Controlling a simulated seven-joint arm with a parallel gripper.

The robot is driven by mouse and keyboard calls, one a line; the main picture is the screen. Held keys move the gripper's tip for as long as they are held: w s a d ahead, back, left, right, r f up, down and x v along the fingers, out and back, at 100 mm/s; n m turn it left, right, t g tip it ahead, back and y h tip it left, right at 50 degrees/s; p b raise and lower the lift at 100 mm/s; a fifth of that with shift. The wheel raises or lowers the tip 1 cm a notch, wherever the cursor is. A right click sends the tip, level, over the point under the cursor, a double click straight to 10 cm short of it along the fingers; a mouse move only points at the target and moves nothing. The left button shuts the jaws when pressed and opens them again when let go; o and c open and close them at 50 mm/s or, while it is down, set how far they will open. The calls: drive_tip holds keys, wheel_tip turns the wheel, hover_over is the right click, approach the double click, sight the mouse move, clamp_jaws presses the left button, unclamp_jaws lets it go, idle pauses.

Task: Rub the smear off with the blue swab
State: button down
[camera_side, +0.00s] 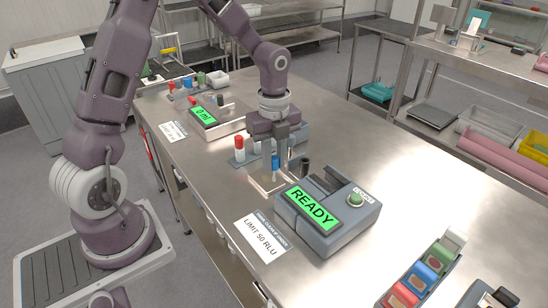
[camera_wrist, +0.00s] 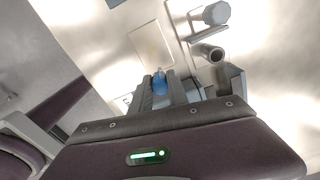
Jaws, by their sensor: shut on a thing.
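My gripper (camera_side: 276,158) points down over the bench and is shut on the blue swab (camera_side: 275,162). In the wrist view, the blue swab (camera_wrist: 160,84) sits between my two fingers (camera_wrist: 160,92). Its tip points toward a pale outlined square (camera_wrist: 152,42) on the steel. This square (camera_side: 266,183) lies under my gripper in the side view. I cannot tell whether the swab touches it. I cannot make out a smear on it.
A grey reader (camera_side: 340,238) showing READY stands to the right, with a card (camera_side: 260,239) before it. A red-capped white tube (camera_side: 239,150) stands left of my gripper, and a dark cylinder (camera_side: 305,167) right. Coloured blocks (camera_side: 420,277) sit in a rack at front right.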

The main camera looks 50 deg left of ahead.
drive_tip(key=shift+f, duration=0.85)
drive_tip(key=shift+a+r, duration=0.1)
drive_tip(key=shift+a, duration=3.3)
drive_tip(key=shift+d+f, duration=0.2)
drive_tip(key=shift+d, duration=1.65)
drive_tip(key=shift+d+r, duration=0.15)
drive_tip(key=shift+d, duration=1.45)
drive_tip(key=shift+r, duration=3)
